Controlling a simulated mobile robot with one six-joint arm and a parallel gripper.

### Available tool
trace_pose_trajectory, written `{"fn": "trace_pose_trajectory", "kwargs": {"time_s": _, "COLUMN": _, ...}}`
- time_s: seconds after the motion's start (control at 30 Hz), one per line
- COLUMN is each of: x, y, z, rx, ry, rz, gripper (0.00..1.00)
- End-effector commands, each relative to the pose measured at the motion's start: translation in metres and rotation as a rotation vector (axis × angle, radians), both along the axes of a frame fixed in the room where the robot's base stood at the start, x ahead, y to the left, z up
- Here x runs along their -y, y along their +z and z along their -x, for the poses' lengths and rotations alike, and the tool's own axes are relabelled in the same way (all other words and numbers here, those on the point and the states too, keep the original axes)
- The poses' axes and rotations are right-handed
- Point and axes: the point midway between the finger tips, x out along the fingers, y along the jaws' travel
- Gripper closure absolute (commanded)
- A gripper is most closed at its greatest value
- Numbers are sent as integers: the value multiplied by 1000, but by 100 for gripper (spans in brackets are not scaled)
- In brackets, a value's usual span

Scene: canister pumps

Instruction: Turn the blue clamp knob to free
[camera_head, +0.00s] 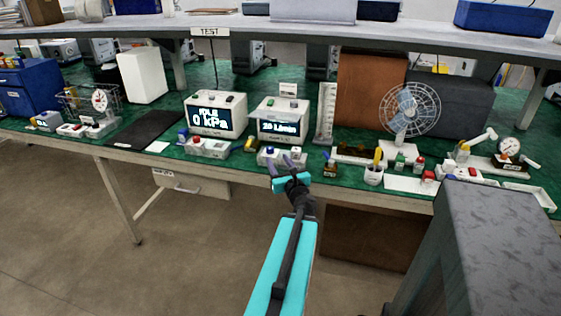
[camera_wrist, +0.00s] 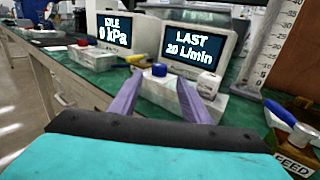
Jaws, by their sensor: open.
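The blue clamp knob (camera_wrist: 159,70) sits on top of a pale block (camera_wrist: 165,93) on the green bench in the wrist view. In the head view the knob (camera_head: 270,150) shows small, just past my fingertips. My gripper (camera_head: 278,160) is open, its purple fingers pointing at the block near the bench's front edge. In the wrist view my gripper (camera_wrist: 159,82) has one finger on each side of the knob in the picture, with nothing held. I cannot tell whether the fingers touch the knob. Any mark for its setting is too small to read.
Behind the block stands a white unit (camera_head: 281,121) reading 20 L/min. Left of it is another unit (camera_head: 217,115) reading 0 kPa. A white cube-like part (camera_wrist: 209,85) sits beside the knob.

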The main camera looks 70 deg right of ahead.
Motion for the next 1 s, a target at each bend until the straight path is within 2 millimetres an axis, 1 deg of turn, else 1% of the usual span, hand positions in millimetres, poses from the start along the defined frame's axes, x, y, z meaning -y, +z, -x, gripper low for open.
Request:
{"fn": "trace_pose_trajectory", "kwargs": {"time_s": 0.03, "x": -1, "y": 3, "z": 1, "rx": 0, "ry": 0, "rz": -3, "gripper": 57}}
{"fn": "trace_pose_trajectory", "kwargs": {"time_s": 1.0, "x": -17, "y": 1, "z": 13, "rx": -1, "ry": 0, "rz": -1, "gripper": 57}}
